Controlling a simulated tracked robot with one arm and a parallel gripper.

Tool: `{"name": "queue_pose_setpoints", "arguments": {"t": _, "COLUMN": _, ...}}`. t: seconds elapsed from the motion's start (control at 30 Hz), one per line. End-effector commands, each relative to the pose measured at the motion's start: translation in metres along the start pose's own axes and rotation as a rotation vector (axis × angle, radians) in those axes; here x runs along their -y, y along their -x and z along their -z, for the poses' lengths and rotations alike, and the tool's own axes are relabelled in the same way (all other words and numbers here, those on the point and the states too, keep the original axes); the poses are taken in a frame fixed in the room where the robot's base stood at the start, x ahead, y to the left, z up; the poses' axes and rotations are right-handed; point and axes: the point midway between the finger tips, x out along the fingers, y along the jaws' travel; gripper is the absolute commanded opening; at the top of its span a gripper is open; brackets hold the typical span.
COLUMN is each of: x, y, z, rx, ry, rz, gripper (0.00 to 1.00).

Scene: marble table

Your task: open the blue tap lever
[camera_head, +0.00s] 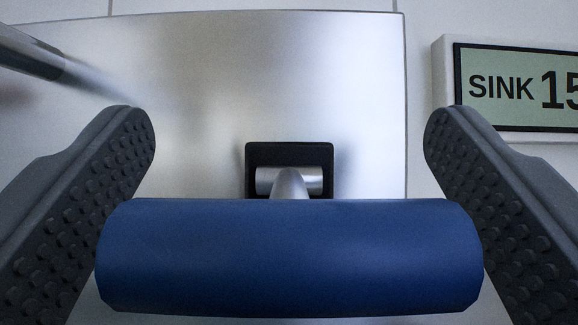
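The blue tap lever (290,258) is a thick blue cylinder lying horizontally across the lower middle of the camera_head view. A short metal stem (290,184) joins it to a black square socket (253,155) on a brushed metal plate (200,70). My gripper (290,130) is open, with one dark studded finger at each side of the lever. The lever's ends appear close to the fingers' inner faces; I cannot tell whether they touch.
A metal pipe (30,52) enters at the upper left in front of the plate. A sign (520,90) reading "SINK 15", cut off by the frame edge, is on the white tiled wall (430,20) at the upper right.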

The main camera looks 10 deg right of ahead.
Motion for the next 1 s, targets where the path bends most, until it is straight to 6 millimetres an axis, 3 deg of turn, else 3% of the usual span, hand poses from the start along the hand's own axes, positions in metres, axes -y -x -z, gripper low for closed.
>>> {"name": "queue_pose_setpoints", "arguments": {"t": 0.33, "x": 0.001, "y": 0.009, "z": 0.000, "rx": 0.001, "ry": -0.001, "rz": 0.000, "gripper": 0.80}}
{"name": "queue_pose_setpoints", "arguments": {"t": 0.63, "x": 0.001, "y": 0.052, "z": -0.001, "rx": 0.004, "ry": 0.002, "rz": 0.001, "gripper": 0.80}}
{"name": "queue_pose_setpoints", "arguments": {"t": 1.0, "x": 0.001, "y": 0.087, "z": 0.028, "rx": 0.005, "ry": 0.000, "rz": 0.001, "gripper": 0.80}}
